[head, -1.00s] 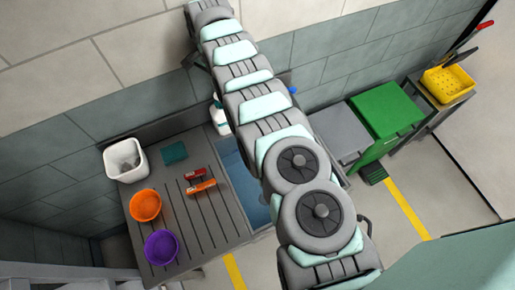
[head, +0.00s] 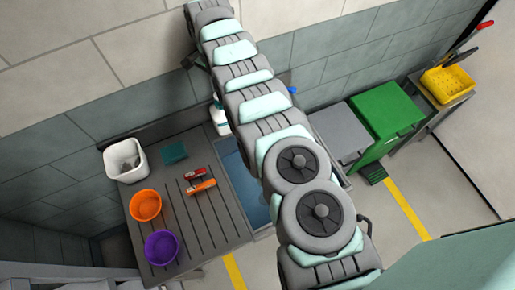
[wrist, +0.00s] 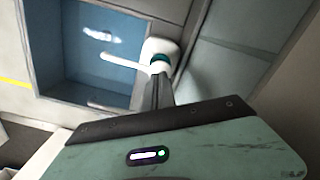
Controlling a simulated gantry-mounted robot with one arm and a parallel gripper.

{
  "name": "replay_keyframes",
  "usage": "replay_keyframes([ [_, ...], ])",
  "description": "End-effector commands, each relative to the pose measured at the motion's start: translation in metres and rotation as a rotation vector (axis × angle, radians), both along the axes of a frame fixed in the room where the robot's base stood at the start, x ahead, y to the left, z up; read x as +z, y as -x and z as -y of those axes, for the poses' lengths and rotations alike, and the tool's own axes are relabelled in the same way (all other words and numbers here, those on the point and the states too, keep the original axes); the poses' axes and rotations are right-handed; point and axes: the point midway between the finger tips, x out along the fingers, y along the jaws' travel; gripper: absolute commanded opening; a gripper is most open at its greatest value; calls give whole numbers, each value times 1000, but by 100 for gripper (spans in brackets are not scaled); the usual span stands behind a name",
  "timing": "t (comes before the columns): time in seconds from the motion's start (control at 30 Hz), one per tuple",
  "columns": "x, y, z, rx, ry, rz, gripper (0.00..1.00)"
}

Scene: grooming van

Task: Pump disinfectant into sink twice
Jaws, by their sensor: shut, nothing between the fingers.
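In the wrist view, a white pump bottle (wrist: 158,47) with a teal collar stands beside the blue sink basin (wrist: 75,65). Its white nozzle points left over the basin. My gripper (wrist: 158,85) is shut and empty, with its dark fingers at the pump top; I cannot tell whether they touch it. A white patch shows in the basin, perhaps liquid or a reflection. In the head view, the bottle (head: 219,122) stands at the back edge of the sink (head: 236,172), partly behind my arm. My arm hides my gripper there.
Left of the sink, the slatted counter (head: 205,228) holds a white tub (head: 125,160), a teal cloth (head: 173,153), an orange bowl (head: 145,205), a purple bowl (head: 162,247) and two red-orange tools (head: 200,187). A green bin (head: 387,113) stands to the right.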

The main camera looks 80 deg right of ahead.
Motion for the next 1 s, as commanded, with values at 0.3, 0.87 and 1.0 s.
replay_keyframes([
  [0.3, 0, 0, 0, 0, 0, 0, 0],
  [0.87, -14, 0, 0, 0, 0, 0, 0],
  [1.0, -19, 0, 0, 1, 0, 0, 0],
])
